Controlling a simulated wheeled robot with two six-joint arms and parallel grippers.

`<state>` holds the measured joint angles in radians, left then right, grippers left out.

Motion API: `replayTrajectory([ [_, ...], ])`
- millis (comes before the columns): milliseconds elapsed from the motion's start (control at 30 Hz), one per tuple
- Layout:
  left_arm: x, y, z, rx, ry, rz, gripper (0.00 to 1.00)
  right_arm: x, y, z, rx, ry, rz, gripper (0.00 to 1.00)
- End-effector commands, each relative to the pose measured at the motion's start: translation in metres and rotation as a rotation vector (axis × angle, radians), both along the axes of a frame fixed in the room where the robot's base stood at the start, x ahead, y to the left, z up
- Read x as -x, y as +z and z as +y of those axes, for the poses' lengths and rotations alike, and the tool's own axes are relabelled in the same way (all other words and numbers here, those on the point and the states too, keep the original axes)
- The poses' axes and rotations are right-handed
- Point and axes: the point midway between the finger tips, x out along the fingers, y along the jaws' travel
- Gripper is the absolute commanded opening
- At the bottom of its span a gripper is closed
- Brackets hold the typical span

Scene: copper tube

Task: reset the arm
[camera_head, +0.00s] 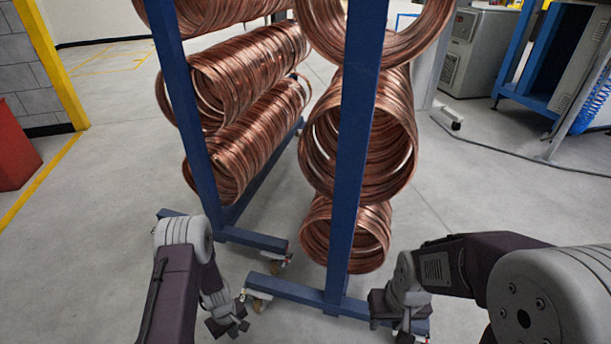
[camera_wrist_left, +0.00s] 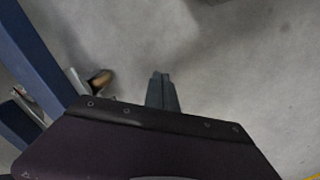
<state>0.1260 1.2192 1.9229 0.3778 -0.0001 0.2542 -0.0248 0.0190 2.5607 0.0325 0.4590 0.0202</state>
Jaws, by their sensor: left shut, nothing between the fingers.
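My left gripper (camera_head: 230,322) hangs low at the bottom of the head view, in front of the left rack's base and apart from the coils. In the left wrist view its two dark fingers (camera_wrist_left: 162,76) are together with nothing between them. My right gripper (camera_head: 405,336) is at the bottom edge, by the foot of the right rack, mostly hidden by the arm and cut off, so its jaw state does not show. Copper tube coils hang on the left blue rack (camera_head: 190,110) and the right blue rack (camera_head: 352,150).
The racks' low feet, with casters such as one (camera_head: 257,303) near my left gripper, stand close in front. A grey cabinet (camera_head: 482,50) and a blue frame (camera_head: 525,50) are at the back right. A red box (camera_head: 14,150) is at left. Grey floor (camera_head: 100,260) is clear at left.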

Motion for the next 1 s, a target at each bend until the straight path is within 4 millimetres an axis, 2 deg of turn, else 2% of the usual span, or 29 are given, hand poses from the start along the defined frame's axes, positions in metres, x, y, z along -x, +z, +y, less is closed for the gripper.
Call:
replayTrajectory([
  [33, -0.010, 0.013, -0.001, -0.003, -0.008, -0.022, 0.00, 0.000, 0.007, 0.000, 0.000, 0.000, 0.000, 0.36],
  [167, -0.029, 0.032, -0.002, -0.008, -0.016, -0.068, 0.00, -0.001, 0.010, 0.000, 0.000, 0.000, -0.001, 0.36],
  [367, -0.063, 0.080, -0.005, -0.018, -0.035, -0.160, 0.00, 0.000, 0.019, 0.000, 0.000, 0.000, -0.001, 0.36],
  [467, -0.080, 0.116, -0.008, -0.023, -0.055, -0.216, 0.00, 0.000, 0.025, 0.000, 0.000, 0.000, -0.001, 0.36],
  [567, -0.093, 0.161, -0.014, -0.025, -0.088, -0.275, 0.00, 0.000, 0.033, 0.000, 0.000, 0.000, -0.001, 0.36],
  [633, -0.098, 0.200, -0.021, -0.026, -0.125, -0.317, 0.00, 0.000, 0.040, 0.000, 0.000, 0.000, -0.001, 0.36],
  [733, -0.094, 0.258, -0.032, -0.027, -0.198, -0.364, 0.00, 0.000, 0.051, 0.000, 0.000, 0.000, -0.001, 0.36],
  [800, -0.083, 0.295, -0.040, -0.028, -0.263, -0.384, 0.00, 0.000, 0.057, 0.000, 0.000, 0.000, -0.001, 0.36],
  [900, -0.057, 0.334, -0.049, -0.033, -0.359, -0.391, 0.00, 0.000, 0.064, 0.000, 0.000, 0.000, -0.001, 0.36],
  [1000, -0.024, 0.360, -0.054, -0.040, -0.457, -0.373, 0.00, 0.000, 0.070, 0.000, 0.000, 0.000, -0.001, 0.36],
])
